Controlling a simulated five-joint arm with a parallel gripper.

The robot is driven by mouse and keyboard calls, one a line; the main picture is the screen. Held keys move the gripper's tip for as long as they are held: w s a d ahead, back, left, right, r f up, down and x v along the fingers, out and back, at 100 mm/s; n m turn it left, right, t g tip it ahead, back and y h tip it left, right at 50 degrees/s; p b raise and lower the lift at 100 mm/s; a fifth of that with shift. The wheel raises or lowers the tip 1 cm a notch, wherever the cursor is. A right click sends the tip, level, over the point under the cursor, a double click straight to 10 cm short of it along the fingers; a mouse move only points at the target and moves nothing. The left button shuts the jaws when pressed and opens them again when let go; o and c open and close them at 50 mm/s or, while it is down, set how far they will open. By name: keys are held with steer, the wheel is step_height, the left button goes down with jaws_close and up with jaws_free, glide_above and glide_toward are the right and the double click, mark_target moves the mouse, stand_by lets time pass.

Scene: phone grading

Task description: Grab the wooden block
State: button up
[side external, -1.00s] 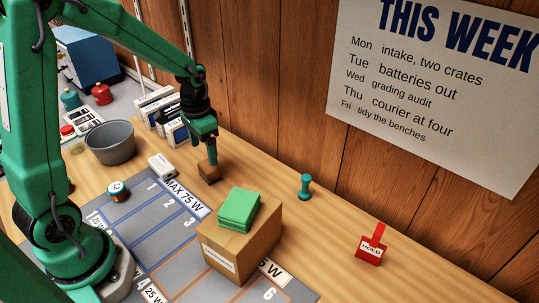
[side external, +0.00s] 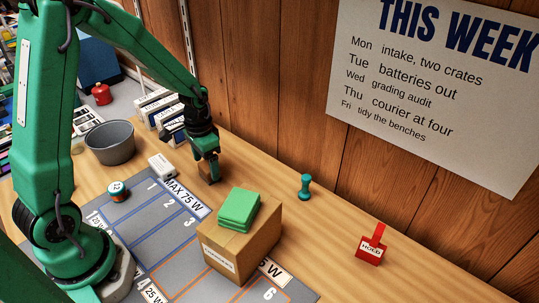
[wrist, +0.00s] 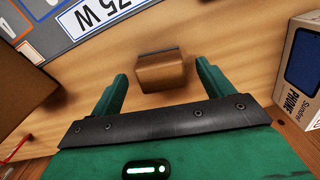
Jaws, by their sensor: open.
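The wooden block (side external: 204,171) is a small brown block on the wooden bench, partly hidden behind my gripper in the side view. My gripper (side external: 211,174) is low over the bench at the block. In the wrist view the block (wrist: 162,72) lies just ahead of the open jaws, roughly centred between the two green fingertips. Gaps show between the block and both fingers, so neither finger appears to touch it.
A cardboard box (side external: 265,232) with green pads (side external: 238,208) on top stands in front of the gripper. Phone boxes (side external: 160,108) stand behind it. A grey bowl (side external: 109,142) and white box (side external: 161,166) are to the left. Bench to the right is clear around a teal peg (side external: 305,187).

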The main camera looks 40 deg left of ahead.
steer(key=shift+f, duration=1.35)
steer(key=shift+c, duration=0.2)
steer(key=c, duration=1)
